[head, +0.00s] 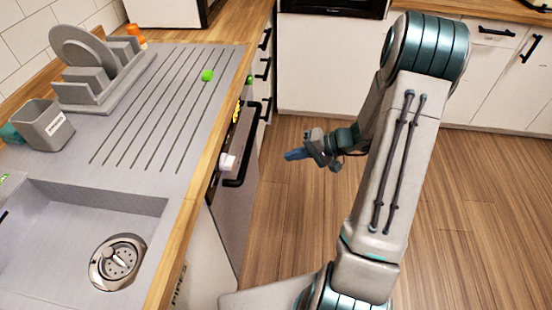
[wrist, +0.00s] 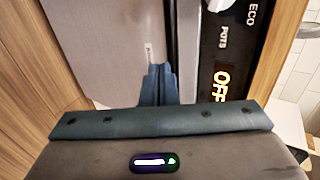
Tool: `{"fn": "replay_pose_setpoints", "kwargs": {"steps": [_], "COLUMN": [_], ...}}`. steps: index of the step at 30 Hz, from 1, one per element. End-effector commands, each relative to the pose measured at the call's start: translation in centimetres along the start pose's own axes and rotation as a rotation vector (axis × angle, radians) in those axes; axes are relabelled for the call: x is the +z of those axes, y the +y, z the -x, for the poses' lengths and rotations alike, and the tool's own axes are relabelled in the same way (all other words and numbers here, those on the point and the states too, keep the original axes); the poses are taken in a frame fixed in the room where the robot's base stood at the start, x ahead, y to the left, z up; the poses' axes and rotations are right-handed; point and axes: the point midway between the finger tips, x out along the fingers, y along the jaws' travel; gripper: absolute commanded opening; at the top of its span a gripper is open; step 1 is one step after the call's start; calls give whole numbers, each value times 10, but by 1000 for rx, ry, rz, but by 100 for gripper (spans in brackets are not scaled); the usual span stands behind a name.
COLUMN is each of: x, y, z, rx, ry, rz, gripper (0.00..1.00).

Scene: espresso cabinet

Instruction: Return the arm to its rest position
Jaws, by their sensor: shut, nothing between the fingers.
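My gripper (head: 291,155) shows in the head view at the middle, over the wood floor and to the right of the counter edge. Its fingers point left, toward the front of the dishwasher (head: 236,190). In the wrist view my gripper (wrist: 158,72) has its fingers together with nothing between them. The dishwasher's grey door (wrist: 110,50) and its dark control strip with a lit OFF sign (wrist: 222,80) lie beyond the fingers. The fingers look apart from the door in the head view.
The counter holds a sink (head: 60,250), a dish rack with plates (head: 95,75), a grey caddy (head: 43,125) and a small green ball (head: 207,75). A dark handle (head: 245,160) juts from the dishwasher front. Wood floor (head: 475,220) is clear on the right.

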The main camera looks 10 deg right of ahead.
Motion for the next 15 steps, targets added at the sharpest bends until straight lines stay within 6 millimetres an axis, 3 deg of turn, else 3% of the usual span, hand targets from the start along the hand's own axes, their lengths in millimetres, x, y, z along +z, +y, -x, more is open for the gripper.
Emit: {"fn": "replay_pose_setpoints", "kwargs": {"steps": [4, 11, 15], "x": [0, 0, 9], "y": [1, 0, -14], "z": [14, 18, 18], "rx": [1, 2, 31], "ry": [0, -4, -35], "rz": [0, 1, 15], "gripper": [0, 0, 0]}}
